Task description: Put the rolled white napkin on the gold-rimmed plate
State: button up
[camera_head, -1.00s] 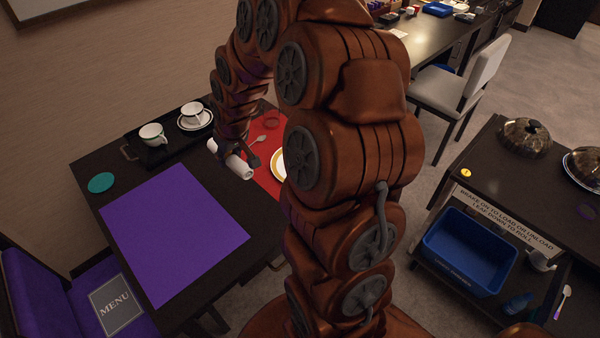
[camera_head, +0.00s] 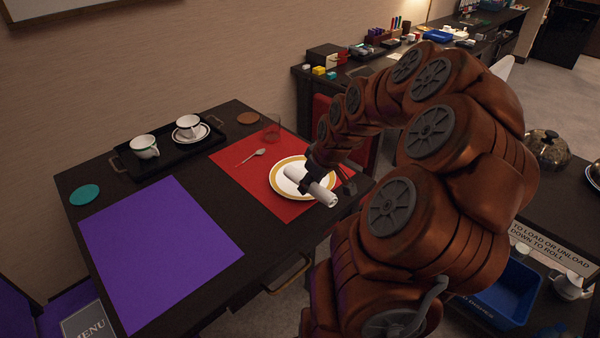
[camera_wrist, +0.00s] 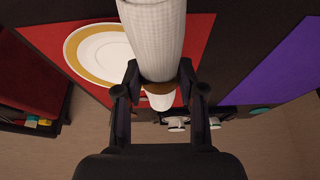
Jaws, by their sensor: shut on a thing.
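The rolled white napkin (camera_head: 314,187) is held in my gripper (camera_head: 318,184), which is shut on it. It appears large between the fingers in the wrist view (camera_wrist: 155,38), with a brown band near the fingers (camera_wrist: 160,92). The gold-rimmed plate (camera_head: 277,187) is white and lies on the red placemat (camera_head: 238,168). In the head view the napkin overlaps the plate's right front part. In the wrist view the plate (camera_wrist: 72,48) shows to the left of the napkin. The napkin appears above the table; its exact height I cannot tell.
A spoon (camera_head: 251,156) and a clear glass (camera_head: 271,131) are on the red placemat. A black tray (camera_head: 165,165) with two white cups stands at the back left. A purple placemat (camera_head: 160,250) and a teal coaster (camera_head: 84,195) lie at left.

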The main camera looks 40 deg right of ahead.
jog(key=w+d+p, duration=0.1)
jog(key=w+d, duration=0.1)
jog(key=w, duration=0.2)
jog(key=w+d+f+p, duration=0.1)
jog(key=w+d, duration=0.2)
jog(key=w, duration=0.1)
jog(key=w+d+p, duration=0.1)
jog(key=w+d, duration=0.1)
jog(key=w, duration=0.2)
jog(key=shift+w+d+f, duration=0.15)
jog(key=shift+w+d, duration=0.15)
jog(key=shift+w, duration=0.05)
jog(key=shift+f+p, duration=0.85)
jog(key=shift+f, duration=0.9)
jog(key=shift+w, duration=0.1)
jog(key=shift+f+b, duration=0.4)
jog(key=shift+f, duration=0.1)
jog(key=o, duration=1.1)
